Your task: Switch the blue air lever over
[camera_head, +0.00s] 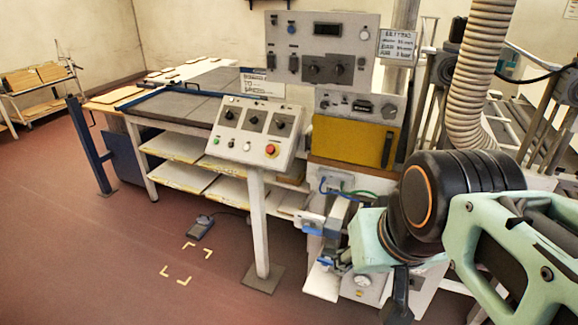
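Small blue parts (313,229) sit low on the machine's front, beside blue and green air hoses. I cannot tell for certain which of them is the air lever or which way it is turned. My mint-green and black arm reaches in from the right and hides part of this area. My gripper (398,306) shows as a dark part pointing down at the bottom edge, to the right of and below the blue parts. No contact between them is visible. Its fingers are too unclear to show whether they are open.
A control pedestal (250,131) with knobs and a red button stands left of the blue parts. A round gauge (362,282) sits below them. A yellow panel (352,142) and a ribbed duct (478,85) are above. A foot pedal (201,227) lies on the otherwise clear left floor.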

